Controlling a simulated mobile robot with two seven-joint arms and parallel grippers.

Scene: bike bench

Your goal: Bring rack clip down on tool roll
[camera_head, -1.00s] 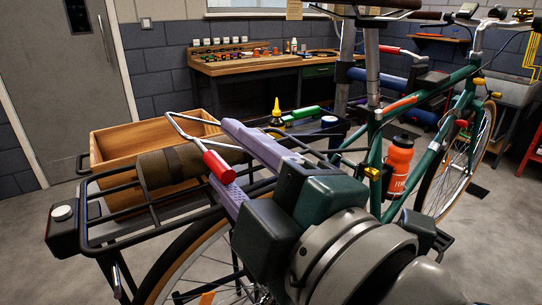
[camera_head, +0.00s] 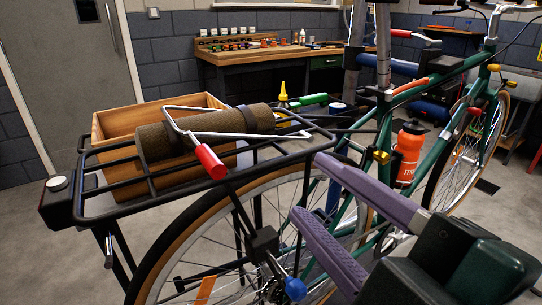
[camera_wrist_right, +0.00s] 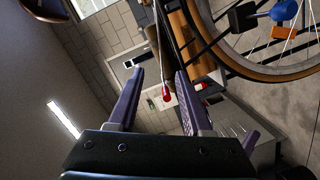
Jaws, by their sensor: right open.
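The olive-brown tool roll (camera_head: 205,136) lies along the black rear rack (camera_head: 110,211) of the green bike. My right gripper (camera_head: 308,186) has purple fingers spread apart and empty. It is to the right of the clip and nearer to me, clear of the rack. My left gripper does not show.
A wooden box (camera_head: 160,115) stands behind the rack. The rear wheel and a blue knob (camera_head: 295,288) are below and near my right gripper. An orange bottle (camera_head: 408,152) sits in the bike frame. A workbench (camera_head: 265,60) stands along the back wall.

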